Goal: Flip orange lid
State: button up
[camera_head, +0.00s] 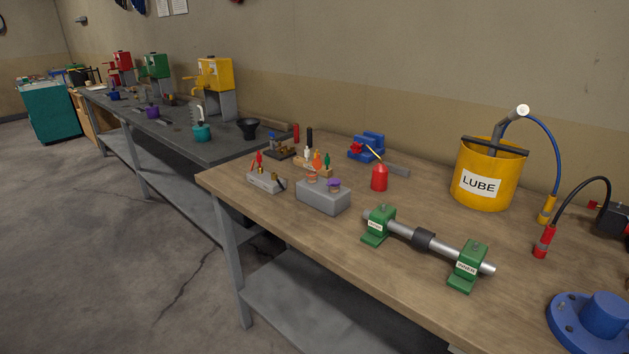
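A grey block (323,199) stands near the front edge of the wooden bench. On its top are a small orange lid (312,177) at the left and a purple lid (334,184) at the right. Both are small in the picture, and I cannot tell whether the orange one is open or shut. A larger orange piece (317,160) stands upright just behind the block. My gripper is not in view.
A grey tray with coloured pieces (267,182) lies left of the block. A red oil can (379,178), a green-ended shaft stand (423,238) and a yellow LUBE bucket (484,178) stand to the right. Bare bench top (310,235) lies in front. A dark bench (170,135) adjoins at left.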

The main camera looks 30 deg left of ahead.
aim_at(317, 164)
jog(key=u, duration=2.35)
jog(key=k, duration=0.55)
jog(key=z, duration=1.05)
jog(key=i, duration=1)
